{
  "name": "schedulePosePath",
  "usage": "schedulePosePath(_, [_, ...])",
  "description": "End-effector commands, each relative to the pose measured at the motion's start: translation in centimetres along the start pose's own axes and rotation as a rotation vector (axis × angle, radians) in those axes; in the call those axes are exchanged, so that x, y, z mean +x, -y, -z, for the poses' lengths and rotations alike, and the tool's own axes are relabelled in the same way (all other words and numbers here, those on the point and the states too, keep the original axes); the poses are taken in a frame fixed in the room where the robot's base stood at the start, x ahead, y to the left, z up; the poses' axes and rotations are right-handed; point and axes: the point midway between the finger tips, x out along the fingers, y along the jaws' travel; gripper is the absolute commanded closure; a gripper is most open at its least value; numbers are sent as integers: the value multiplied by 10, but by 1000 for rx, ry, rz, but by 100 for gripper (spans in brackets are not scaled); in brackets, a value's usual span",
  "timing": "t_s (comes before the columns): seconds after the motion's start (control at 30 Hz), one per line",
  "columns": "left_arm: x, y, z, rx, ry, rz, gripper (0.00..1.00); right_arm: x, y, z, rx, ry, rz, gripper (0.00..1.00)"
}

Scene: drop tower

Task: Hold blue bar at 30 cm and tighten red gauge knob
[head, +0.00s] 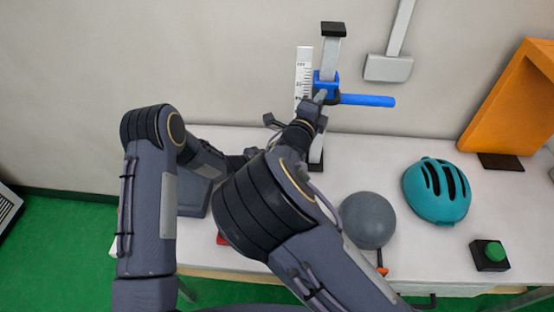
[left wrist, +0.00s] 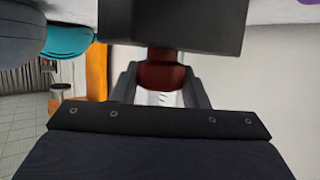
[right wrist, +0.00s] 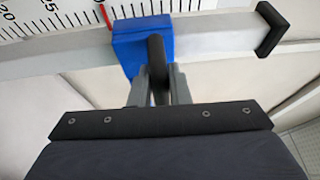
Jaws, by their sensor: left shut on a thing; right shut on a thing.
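The blue bar (head: 366,100) sticks out to the right from a blue slider block (head: 325,83) on a grey upright post. My right gripper (head: 320,97) is at the block. In the right wrist view its fingers (right wrist: 158,88) are shut on a dark rod (right wrist: 157,62) on the block's face (right wrist: 132,45). A white scale (head: 303,75) stands beside the post, with a red mark (right wrist: 103,14) on it. In the left wrist view my left gripper (left wrist: 161,88) is shut on the dark red knob (left wrist: 160,74) under a dark box (left wrist: 170,25). My right arm hides the left gripper in the head view.
On the white table (head: 385,160) stand a grey dome (head: 367,220), a teal helmet (head: 436,190) and a green button on a black base (head: 490,254). An orange frame (head: 510,100) stands at the back right. My forearms cover the table's left part.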

Motion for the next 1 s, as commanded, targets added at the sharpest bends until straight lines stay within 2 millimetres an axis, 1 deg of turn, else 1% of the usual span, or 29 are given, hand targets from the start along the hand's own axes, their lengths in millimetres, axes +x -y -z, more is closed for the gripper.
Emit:
schedulePosePath(0.33, [0, 1, 1, 3, -1, 0, 83, 0, 2, 0, 2, 1, 3, 100])
schedulePosePath(0.37, [0, 1, 1, 3, -1, 0, 56, 0, 2, 0, 2, 1, 3, 100])
schedulePosePath(0.5, [0, 1, 1, 2, 0, 0, 38, 0, 2, 0, 2, 1, 3, 100])
schedulePosePath(0.73, [0, 0, 0, 1, 1, -1, 38, 0, 2, 0, 2, 1, 3, 100])
schedulePosePath(0.83, [-4, 1, 0, 1, 1, 0, 38, 0, 2, 0, 2, 1, 3, 100])
schedulePosePath(0.93, [-15, 2, 0, 1, 1, 1, 38, 0, 2, 0, 2, 1, 3, 100])
schedulePosePath(1.0, [-28, 2, 0, 0, 2, 2, 38, 0, 2, 0, 2, 1, 3, 100])
